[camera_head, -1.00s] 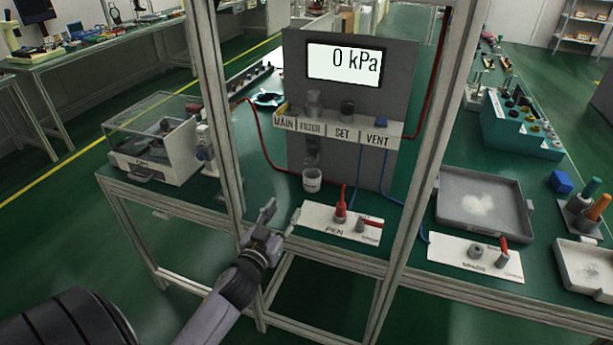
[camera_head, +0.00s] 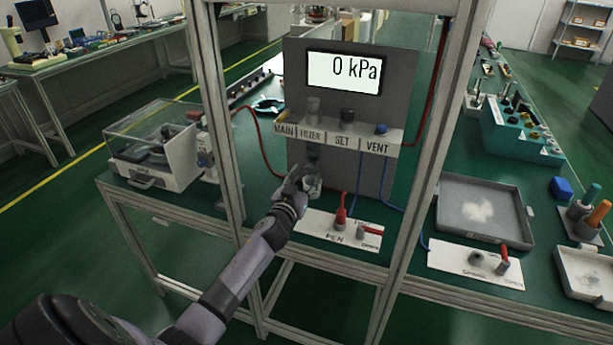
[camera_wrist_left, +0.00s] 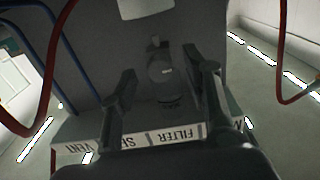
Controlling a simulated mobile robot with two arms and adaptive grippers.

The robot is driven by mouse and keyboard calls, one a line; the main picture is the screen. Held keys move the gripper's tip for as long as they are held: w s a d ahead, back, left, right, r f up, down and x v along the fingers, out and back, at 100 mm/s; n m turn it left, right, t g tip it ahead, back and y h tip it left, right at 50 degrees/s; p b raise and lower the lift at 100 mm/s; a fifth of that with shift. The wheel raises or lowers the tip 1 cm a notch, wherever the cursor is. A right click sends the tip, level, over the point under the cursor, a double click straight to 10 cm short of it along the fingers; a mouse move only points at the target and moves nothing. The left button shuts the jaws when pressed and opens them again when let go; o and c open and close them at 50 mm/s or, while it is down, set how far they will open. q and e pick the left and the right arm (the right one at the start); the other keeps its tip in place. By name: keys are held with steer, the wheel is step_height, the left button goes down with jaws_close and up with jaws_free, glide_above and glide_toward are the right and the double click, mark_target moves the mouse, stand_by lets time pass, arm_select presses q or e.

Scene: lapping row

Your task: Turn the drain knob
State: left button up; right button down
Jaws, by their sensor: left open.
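The filter bowl (camera_head: 313,153) hangs under the FILTER label on the panel's ledge. In the left wrist view, where the scene looks upside down, the bowl (camera_wrist_left: 162,72) shows between my fingers. A small drain knob (camera_wrist_left: 155,42) is at its end, away from the ledge; the head view does not show it clearly. My left gripper (camera_head: 293,176) is open, just in front and left of the bowl's lower end. In the wrist view its two fingers (camera_wrist_left: 163,70) are spread with nothing held. I cannot tell whether they touch the bowl. My right gripper is not in view.
Frame posts (camera_head: 222,130) rise left and right of the panel. The PEN plate (camera_head: 335,230) with red parts lies in front. The display (camera_head: 344,72) reads 0 kPa.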

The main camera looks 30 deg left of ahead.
arm_select(q)
steer(key=shift+w+a, duration=0.1)
steer(key=shift+w, duration=0.55)
steer(key=shift+c, duration=0.5)
jaws_close()
